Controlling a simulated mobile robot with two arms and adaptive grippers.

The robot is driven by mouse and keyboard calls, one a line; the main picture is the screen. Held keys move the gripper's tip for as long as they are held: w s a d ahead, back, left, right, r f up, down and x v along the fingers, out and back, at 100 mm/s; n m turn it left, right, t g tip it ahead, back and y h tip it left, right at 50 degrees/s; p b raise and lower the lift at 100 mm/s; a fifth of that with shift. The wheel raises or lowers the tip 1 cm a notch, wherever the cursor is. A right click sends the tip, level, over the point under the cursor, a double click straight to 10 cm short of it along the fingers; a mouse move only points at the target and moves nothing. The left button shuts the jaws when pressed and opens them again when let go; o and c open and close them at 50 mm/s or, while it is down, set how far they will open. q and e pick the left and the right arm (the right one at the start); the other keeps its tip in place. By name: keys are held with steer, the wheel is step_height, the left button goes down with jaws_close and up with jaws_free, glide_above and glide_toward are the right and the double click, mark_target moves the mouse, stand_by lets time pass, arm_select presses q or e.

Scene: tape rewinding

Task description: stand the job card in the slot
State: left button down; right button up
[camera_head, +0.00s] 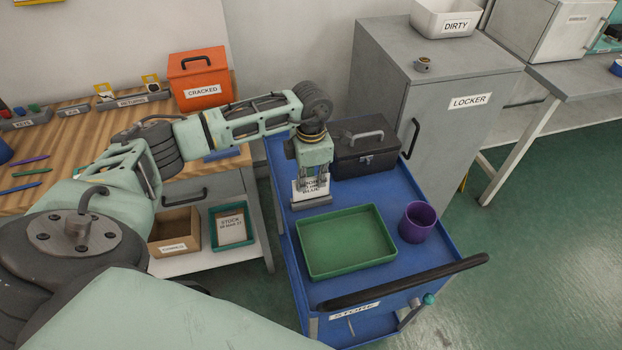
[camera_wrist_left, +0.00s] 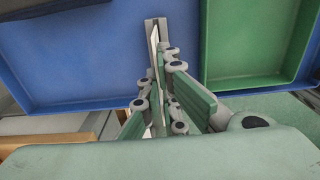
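The job card (camera_head: 309,187) is a white card with dark print, the word BLUE readable low on it. It stands upright, with its lower edge at the grey slotted holder (camera_head: 311,204) on the blue cart. My left gripper (camera_head: 312,176) points down from above and is shut on the card. In the left wrist view the card (camera_wrist_left: 153,45) shows nearly edge-on between the fingers (camera_wrist_left: 160,90), lined up with the grey holder (camera_wrist_left: 162,24). I cannot tell how deep the card sits in the slot. My right gripper is out of view.
On the blue cart (camera_head: 285,215), a green tray (camera_head: 345,243) lies in front of the holder, a purple cup (camera_head: 417,222) stands to its right, and a dark toolbox (camera_head: 365,155) stands behind. The grey locker (camera_head: 440,110) is beyond. The wooden bench (camera_head: 75,150) is at left.

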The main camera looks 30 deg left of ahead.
arm_select(q)
steer(key=shift+f+b, duration=0.75)
steer(key=shift+f, duration=0.1)
stand_by(0.4)
stand_by(0.3)
steer(key=c, duration=1.9)
jaws_free()
steer(key=shift+o, duration=0.5)
steer(key=o, duration=0.4)
steer(key=shift+r+p, duration=2.5)
steer(key=shift+r, duration=1.55)
